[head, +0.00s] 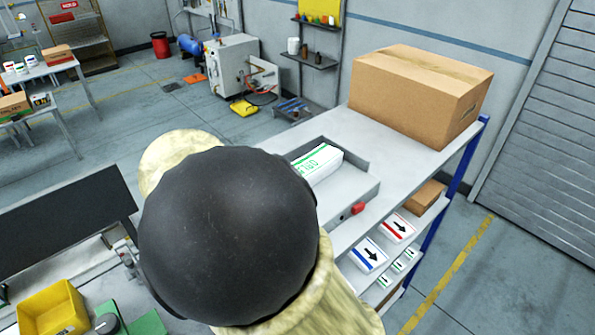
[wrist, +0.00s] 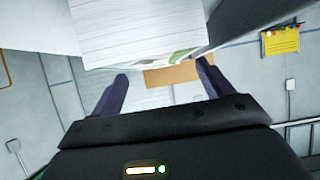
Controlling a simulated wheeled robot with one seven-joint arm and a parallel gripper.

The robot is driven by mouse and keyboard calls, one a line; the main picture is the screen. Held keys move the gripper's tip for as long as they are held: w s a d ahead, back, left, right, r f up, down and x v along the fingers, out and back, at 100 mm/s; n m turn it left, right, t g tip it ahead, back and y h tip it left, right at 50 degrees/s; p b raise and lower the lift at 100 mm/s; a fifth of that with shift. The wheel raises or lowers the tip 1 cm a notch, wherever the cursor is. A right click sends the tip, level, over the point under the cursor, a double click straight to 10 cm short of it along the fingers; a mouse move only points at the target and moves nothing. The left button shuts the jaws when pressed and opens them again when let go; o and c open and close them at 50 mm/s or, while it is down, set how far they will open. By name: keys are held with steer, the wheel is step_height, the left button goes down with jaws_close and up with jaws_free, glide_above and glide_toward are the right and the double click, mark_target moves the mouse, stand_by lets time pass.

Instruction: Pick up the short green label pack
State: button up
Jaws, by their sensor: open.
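A white label pack with green print (head: 317,164) lies in a grey tray (head: 362,187) on the shelf top in the head view. My arm hides its near left part. In the wrist view a white stack of sheets with a green printed edge (wrist: 140,32) stands just beyond my gripper (wrist: 160,86). My gripper is open, its two fingers apart with nothing held between them. The fingertips are close to the stack's lower edge in that view; I cannot tell whether they touch. The gripper is hidden behind my arm in the head view.
Lower shelves hold white packs with a red band (head: 397,228) and a blue band (head: 368,255), and small green-marked packs (head: 402,261). A large cardboard box (head: 415,92) stands on the shelf top behind the tray. The tray has a red piece (head: 358,209) on its front.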

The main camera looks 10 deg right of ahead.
steer(key=shift+p+x, duration=0.55)
steer(key=shift+x, duration=0.6)
steer(key=shift+w+d+f, duration=0.2)
steer(key=shift+d, duration=0.15)
steer(key=c, duration=1.4)
steer(key=shift+o, duration=0.2)
steer(key=shift+r, duration=0.1)
step_height(320, 180, up, 10)
steer(key=b, duration=0.3)
steer(key=shift+b, duration=0.35)
steer(key=shift+s, duration=0.15)
